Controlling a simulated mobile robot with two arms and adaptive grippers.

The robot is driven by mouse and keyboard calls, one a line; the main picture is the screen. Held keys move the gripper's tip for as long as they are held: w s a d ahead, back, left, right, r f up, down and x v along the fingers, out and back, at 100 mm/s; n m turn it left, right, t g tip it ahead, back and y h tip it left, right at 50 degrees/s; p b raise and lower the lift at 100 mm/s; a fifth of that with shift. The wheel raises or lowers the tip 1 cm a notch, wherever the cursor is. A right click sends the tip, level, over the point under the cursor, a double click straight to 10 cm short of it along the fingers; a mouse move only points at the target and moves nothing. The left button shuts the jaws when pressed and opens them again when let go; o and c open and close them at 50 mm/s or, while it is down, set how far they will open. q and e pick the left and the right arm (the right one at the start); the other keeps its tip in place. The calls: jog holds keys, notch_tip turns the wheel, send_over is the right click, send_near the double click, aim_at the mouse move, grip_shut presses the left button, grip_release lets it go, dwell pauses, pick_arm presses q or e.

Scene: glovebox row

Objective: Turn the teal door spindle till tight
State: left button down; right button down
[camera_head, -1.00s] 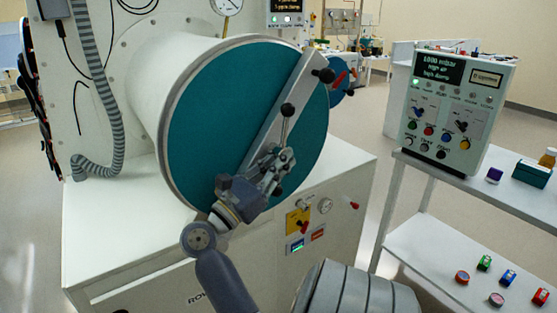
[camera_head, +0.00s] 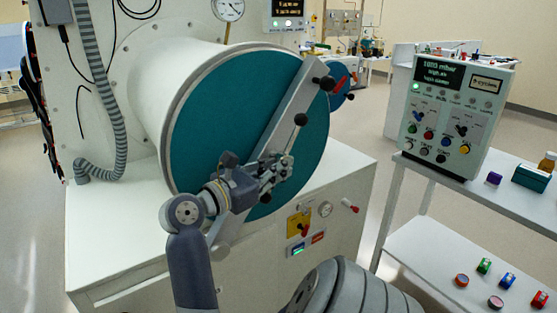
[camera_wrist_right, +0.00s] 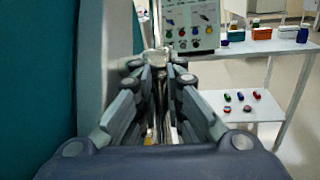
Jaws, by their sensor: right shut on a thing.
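The teal door (camera_head: 215,115) is a round disc on the end of a white cylinder, with a grey bar (camera_head: 283,112) slanting across it. The spindle handle (camera_head: 294,138) at the bar's middle is a thin metal rod with a black knob at its upper right end; another dark knob shows at the lower left. My right gripper (camera_head: 282,168) comes from the lower left and is shut on the spindle handle, hiding its hub. In the right wrist view the fingers (camera_wrist_right: 161,72) close together around a metallic piece; the teal door (camera_wrist_right: 35,70) fills the left side. My left gripper is not in view.
A control box (camera_head: 455,112) with a display stands on a white shelf cart (camera_head: 480,190) at the right. The cart also holds a teal box (camera_head: 531,175) and small coloured pieces. A ribbed hose (camera_head: 112,100) hangs left of the cylinder. Floor is open behind.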

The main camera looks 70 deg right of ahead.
jog(key=c, duration=1.9)
grip_release()
jog(key=shift+d, duration=0.1)
jog(key=shift+c, duration=0.2)
notch_tip(320, 180, up, 10)
jog(key=shift+f, duration=0.1)
